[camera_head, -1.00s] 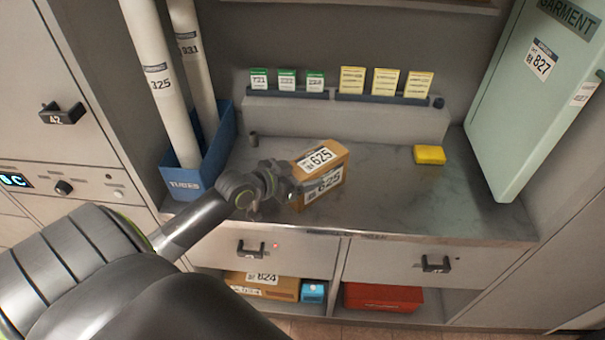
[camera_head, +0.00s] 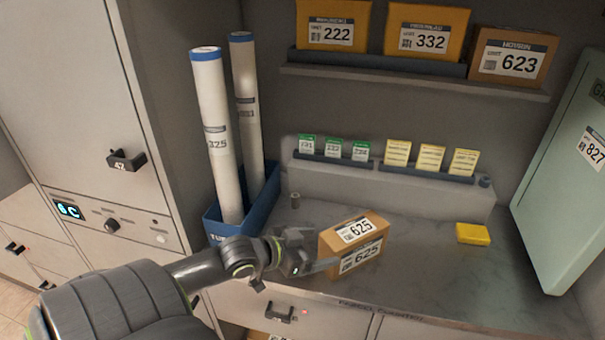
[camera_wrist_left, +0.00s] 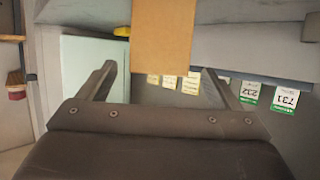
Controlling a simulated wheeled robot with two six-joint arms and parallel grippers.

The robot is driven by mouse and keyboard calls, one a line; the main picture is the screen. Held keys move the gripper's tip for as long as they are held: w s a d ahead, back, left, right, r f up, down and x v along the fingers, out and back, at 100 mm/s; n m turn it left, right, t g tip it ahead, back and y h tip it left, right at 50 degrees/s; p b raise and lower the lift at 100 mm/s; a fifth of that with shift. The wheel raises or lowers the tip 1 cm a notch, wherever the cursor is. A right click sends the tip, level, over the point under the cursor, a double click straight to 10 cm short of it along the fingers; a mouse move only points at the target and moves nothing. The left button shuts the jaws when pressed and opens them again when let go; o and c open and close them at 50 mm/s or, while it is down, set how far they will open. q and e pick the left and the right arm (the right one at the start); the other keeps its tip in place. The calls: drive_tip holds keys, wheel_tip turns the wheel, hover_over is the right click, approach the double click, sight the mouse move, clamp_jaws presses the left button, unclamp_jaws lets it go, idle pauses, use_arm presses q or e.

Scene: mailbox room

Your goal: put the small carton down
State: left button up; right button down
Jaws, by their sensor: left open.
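The small carton (camera_head: 354,243), brown with white labels reading 625, stands on the grey counter (camera_head: 420,270). My left gripper (camera_head: 318,264) is at its left end, low over the counter, with its jaws open. In the left wrist view the carton (camera_wrist_left: 163,38) shows as a plain brown face beyond and between the two spread fingers (camera_wrist_left: 160,72). The fingers do not appear to press on it. Whether a fingertip still touches the carton I cannot tell. My right gripper is not in view.
A blue bin with white tubes (camera_head: 270,205) stands left of the carton. A yellow block (camera_head: 473,233) lies to the right, near a green garment box (camera_head: 560,190). A card rack (camera_head: 390,180) runs behind. The counter between carton and yellow block is clear.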

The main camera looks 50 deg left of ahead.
use_arm(q)
drive_tip(key=shift+p+v, duration=0.65)
drive_tip(key=shift+v, duration=1.4)
